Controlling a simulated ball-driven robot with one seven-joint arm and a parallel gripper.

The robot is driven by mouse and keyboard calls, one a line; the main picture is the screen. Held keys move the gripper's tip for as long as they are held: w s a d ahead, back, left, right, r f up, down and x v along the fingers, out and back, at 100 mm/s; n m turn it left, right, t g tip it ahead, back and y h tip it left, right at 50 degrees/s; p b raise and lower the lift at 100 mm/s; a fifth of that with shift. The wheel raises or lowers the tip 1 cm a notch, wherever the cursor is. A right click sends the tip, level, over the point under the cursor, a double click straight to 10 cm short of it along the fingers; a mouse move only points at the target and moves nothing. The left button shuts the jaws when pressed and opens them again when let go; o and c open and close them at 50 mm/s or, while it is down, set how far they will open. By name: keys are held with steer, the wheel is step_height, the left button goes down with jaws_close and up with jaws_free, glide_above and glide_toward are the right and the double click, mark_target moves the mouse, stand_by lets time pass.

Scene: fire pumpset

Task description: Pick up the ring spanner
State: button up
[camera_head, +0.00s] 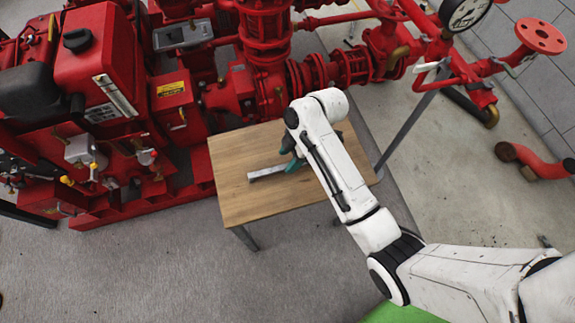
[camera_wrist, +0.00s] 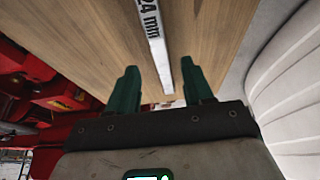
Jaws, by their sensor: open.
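The ring spanner (camera_head: 267,172) is a long silver bar lying on the wooden table (camera_head: 238,152). In the wrist view the spanner (camera_wrist: 154,40) bears the marking "24 mm" and runs down the picture towards the gap between my fingers. My gripper (camera_head: 292,168) is at the spanner's right end in the head view. In the wrist view my gripper (camera_wrist: 162,85) shows two green fingers, apart, one on each side of the bar's line. The spanner's right end is hidden by my gripper and arm in the head view. I cannot tell the exact height of the fingers above the table.
A large red pumpset (camera_head: 120,100) with pipes and valves stands close behind and left of the table. A grey metal stand (camera_head: 402,137) is at the table's right. A red pipe elbow (camera_head: 540,165) lies at the far right. Grey floor in front is clear.

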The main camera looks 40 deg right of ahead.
mark_target(283, 167)
steer(key=x, duration=0.3)
steer(key=shift+a+f, duration=0.15)
steer(key=shift+f, duration=0.05)
jaws_close()
stand_by(0.4)
